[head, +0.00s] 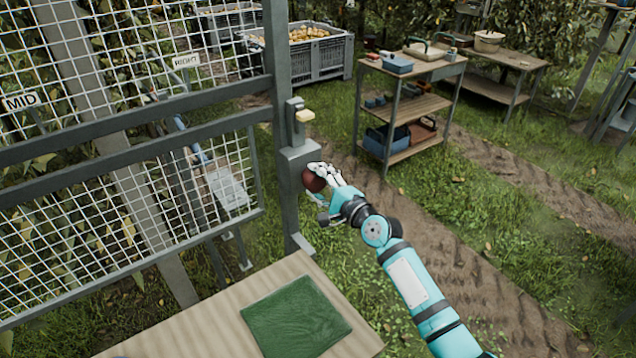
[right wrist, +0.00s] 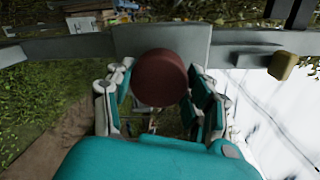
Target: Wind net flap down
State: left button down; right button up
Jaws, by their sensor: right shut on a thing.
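My right gripper (head: 322,180) is shut on a round dark red knob (head: 313,181) beside a grey box (head: 298,160) on the upright metal post. In the right wrist view the knob (right wrist: 160,77) sits between the fingers (right wrist: 160,100), in front of a grey metal part. The crank arm behind it is mostly hidden. I cannot tell which part is the flap. My left gripper is not in view.
A yellow-tipped lever (head: 305,116) sits on the post just above the box. A wooden board (head: 205,315) with a green mat (head: 295,316) lies below. A tool bench (head: 416,104) and a grey crate of fruit (head: 322,58) stand farther back. Grass and a dirt track lie to the right.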

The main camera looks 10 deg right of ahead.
jog(key=n, duration=0.5)
jog(key=shift+f+h, duration=0.1)
jog(key=shift+h, duration=0.2)
jog(key=n, duration=0.5)
jog(key=shift+a+b, duration=0.1)
jog(key=shift+b, duration=0.2)
jog(key=n, duration=0.5)
jog(key=shift+f+n+t+h, duration=0.1)
jog(key=shift+n+t+h, duration=0.2)
jog(key=shift+t, duration=0.1)
jog(key=n+b, duration=0.1)
jog(key=n, duration=0.8)
jog(key=shift+f+n+t+b, duration=0.1)
jog(key=shift+n+t+b, duration=0.2)
jog(key=shift+n+b, duration=0.1)
jog(key=n+b, duration=0.1)
jog(key=n, duration=0.4)
jog(key=shift+n, duration=0.3)
jog(key=n, duration=0.4)
jog(key=shift+n+y+b, duration=0.35)
jog(key=shift+n+y, duration=0.05)
jog(key=n, duration=0.5)
jog(key=shift+n, duration=0.3)
